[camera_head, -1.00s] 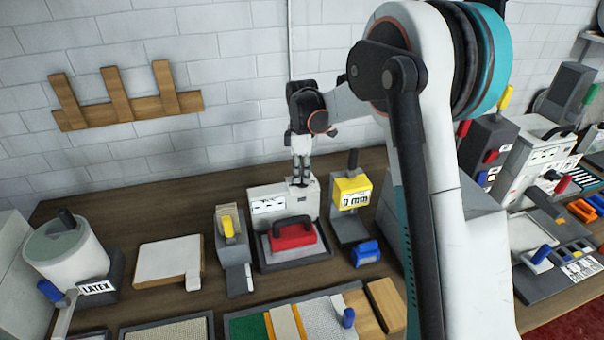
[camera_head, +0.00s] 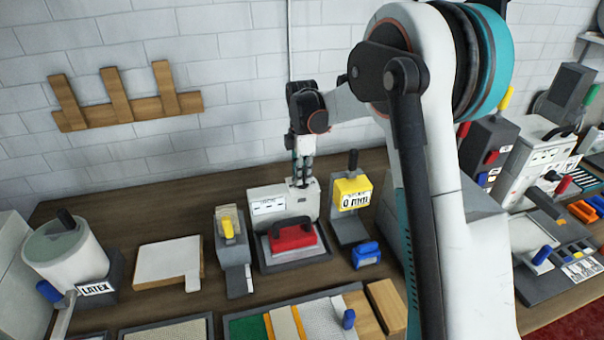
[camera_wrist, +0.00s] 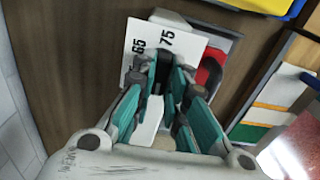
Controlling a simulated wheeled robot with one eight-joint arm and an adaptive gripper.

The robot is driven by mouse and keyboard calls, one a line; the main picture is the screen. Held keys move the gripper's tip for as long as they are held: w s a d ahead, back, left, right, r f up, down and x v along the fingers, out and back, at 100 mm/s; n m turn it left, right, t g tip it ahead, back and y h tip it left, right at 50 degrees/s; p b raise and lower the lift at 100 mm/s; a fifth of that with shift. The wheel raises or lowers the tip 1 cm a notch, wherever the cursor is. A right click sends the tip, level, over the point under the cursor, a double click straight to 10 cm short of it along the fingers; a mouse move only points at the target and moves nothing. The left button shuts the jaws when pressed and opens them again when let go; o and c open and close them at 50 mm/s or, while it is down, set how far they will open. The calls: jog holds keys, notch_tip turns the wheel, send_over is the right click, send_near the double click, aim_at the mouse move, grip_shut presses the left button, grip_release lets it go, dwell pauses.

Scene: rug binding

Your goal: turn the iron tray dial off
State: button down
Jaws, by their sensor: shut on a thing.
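The iron tray unit is a white box (camera_head: 267,203) with a small label on its front, standing behind a grey tray (camera_head: 309,254). My gripper (camera_head: 301,183) points down onto the top of the box. In the wrist view its teal fingers (camera_wrist: 163,85) are closed around the dark dial, mostly hidden between them. A white plate (camera_wrist: 190,42) beside them reads 65 and 75. The dial's exact setting cannot be read.
A yellow gauge (camera_head: 352,191) reading 0 mm stands close on the right. A blue block (camera_head: 366,254) lies front right. The white wall is behind.

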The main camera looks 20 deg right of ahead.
jog(key=c, duration=1.6)
grip_release()
notch_tip(320, 180, up, 12)
